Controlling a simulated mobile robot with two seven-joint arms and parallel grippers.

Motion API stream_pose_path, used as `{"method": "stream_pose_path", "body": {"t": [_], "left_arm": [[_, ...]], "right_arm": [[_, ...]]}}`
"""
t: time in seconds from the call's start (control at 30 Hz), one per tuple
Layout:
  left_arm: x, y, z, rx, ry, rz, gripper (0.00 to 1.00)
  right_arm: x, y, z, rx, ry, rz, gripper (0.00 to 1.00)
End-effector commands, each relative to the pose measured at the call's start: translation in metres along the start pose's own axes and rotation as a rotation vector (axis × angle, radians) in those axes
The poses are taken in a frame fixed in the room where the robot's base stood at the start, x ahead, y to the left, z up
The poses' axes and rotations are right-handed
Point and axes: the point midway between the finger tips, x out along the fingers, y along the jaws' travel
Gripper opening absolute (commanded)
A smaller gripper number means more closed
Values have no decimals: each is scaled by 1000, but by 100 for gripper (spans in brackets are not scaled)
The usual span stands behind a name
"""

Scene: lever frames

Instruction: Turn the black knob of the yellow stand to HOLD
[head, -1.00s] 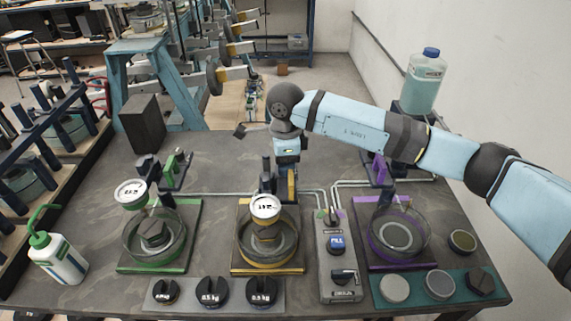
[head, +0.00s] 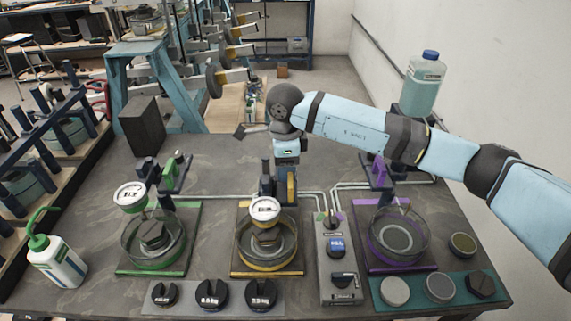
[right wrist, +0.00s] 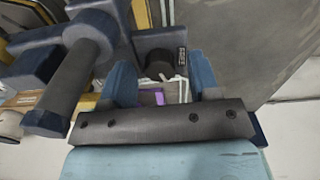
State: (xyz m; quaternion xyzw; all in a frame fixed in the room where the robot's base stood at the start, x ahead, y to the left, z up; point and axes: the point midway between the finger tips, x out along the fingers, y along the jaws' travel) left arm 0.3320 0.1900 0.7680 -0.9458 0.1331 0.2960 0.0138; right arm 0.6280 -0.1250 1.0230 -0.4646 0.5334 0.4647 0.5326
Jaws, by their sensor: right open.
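The yellow stand (head: 240,265) stands in the middle of the bench, with a white dial (head: 264,210) and a glass bowl holding a dark weight. My right gripper (right wrist: 163,90) is behind its upright in the head view, pointing down. In the right wrist view its two blue fingers are apart. A dark round part (right wrist: 158,68), which looks like the black knob, shows between and just beyond the fingertips; I cannot tell whether they touch it. A small label (right wrist: 182,58) beside it is too small to read. The knob is hidden in the head view. My left gripper is not in view.
A green stand (head: 128,262) is to the left and a purple stand (head: 374,262) to the right. A grey control box (head: 337,262) stands between yellow and purple. Black weights (head: 211,294) lie in front. A thick dark cylinder (right wrist: 72,90) is close beside the gripper.

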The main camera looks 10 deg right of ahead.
Motion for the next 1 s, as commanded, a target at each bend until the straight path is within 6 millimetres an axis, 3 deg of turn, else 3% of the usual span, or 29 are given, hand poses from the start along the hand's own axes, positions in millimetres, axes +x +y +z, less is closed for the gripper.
{"method": "stream_pose_path", "body": {"t": [0.17, 0.6, 0.8, 1.0], "left_arm": [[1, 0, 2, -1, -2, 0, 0], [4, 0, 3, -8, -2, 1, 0], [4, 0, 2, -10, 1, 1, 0], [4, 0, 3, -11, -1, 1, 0]], "right_arm": [[-26, -1, 0, 0, -2, -5, 56], [-118, -1, 0, 1, -2, -4, 56], [-134, 0, 0, 1, 0, -2, 56], [-136, 0, 0, 1, 0, -1, 56]]}}
